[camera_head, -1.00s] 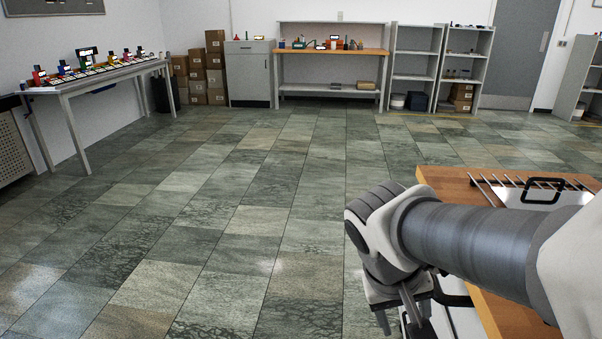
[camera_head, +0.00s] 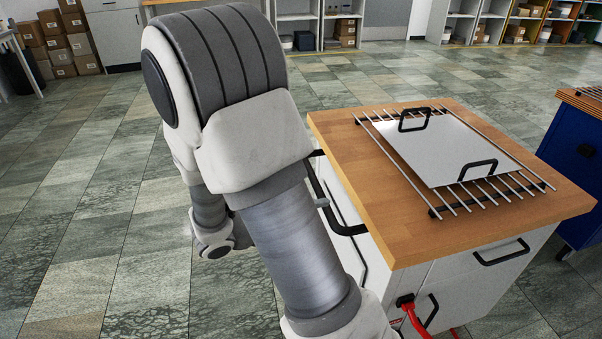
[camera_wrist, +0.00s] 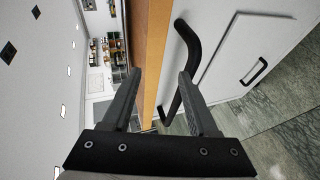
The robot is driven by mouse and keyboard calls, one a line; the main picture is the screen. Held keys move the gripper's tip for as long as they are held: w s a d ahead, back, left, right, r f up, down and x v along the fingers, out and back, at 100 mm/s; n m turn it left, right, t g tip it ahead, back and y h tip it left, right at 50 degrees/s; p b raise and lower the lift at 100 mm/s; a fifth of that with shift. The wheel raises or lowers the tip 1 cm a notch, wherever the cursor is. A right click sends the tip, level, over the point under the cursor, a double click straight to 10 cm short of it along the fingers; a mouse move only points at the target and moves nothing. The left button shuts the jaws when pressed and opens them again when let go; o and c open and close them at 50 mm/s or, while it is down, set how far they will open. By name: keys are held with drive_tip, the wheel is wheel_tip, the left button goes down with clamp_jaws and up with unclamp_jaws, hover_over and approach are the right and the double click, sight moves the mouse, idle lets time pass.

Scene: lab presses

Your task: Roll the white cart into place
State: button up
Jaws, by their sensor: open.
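The white cart (camera_head: 450,277) has a wooden top (camera_head: 370,185) and stands right of my arm in the head view. A black push handle (camera_head: 345,229) is on its left side. In the wrist view, my gripper (camera_wrist: 160,74) is open, with its fingers apart at the cart's side. The black handle (camera_wrist: 192,50) runs close by the right finger and passes partly behind it. I cannot tell whether they touch. In the head view my arm hides most of the gripper.
A metal rack with a white tray (camera_head: 450,150) lies on the cart top. A red cable (camera_head: 412,318) hangs at the cart's front. A blue cabinet (camera_head: 575,165) stands to the right. The tiled floor (camera_head: 90,230) at left is clear. Shelves (camera_head: 345,25) and boxes (camera_head: 65,40) line the back.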

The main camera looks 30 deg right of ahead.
drive_tip(key=w+a+f+n+t+p, duration=0.3)
drive_tip(key=w+a+f+n+t, duration=0.1)
drive_tip(key=w+f+t, duration=0.3)
drive_tip(key=b+x, duration=0.3)
drive_tip(key=x, duration=1.4)
drive_tip(key=shift+w+d, duration=0.25)
drive_tip(key=shift+w, duration=0.05)
drive_tip(key=shift+r, duration=0.1)
clamp_jaws()
idle(0.5)
